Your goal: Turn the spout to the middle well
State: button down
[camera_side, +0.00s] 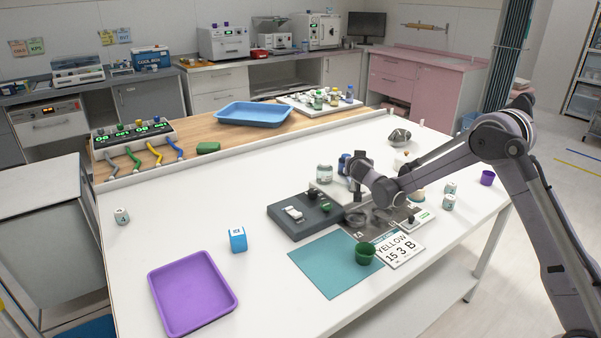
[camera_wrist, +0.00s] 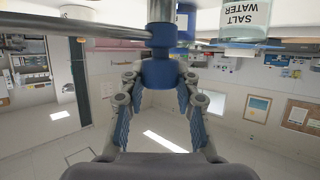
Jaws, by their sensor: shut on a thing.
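In the wrist view my gripper (camera_wrist: 160,82) has its two blue-padded fingers on either side of a blue knob (camera_wrist: 162,72) and is shut on it. The knob is below a metal post. A thin metal tube, which looks like the spout (camera_wrist: 85,27), runs from the post to the left edge. In the side view my gripper (camera_side: 358,172) is over a grey panel with round wells (camera_side: 380,216), in the middle right of the table. My arm hides part of the panel, and I cannot tell which well the spout points to.
A dark block with switches (camera_side: 305,216) stands left of the panel. A salt water jar (camera_wrist: 245,18) is close by.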

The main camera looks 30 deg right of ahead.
jog(key=shift+m+g, duration=0.3)
jog(key=shift+g, duration=0.1)
jog(key=c, duration=1)
grip_release()
jog(key=shift+o, duration=0.2)
jog(key=v, duration=1.2)
jog(key=shift+f, duration=0.2)
jog(key=shift+a, duration=0.1)
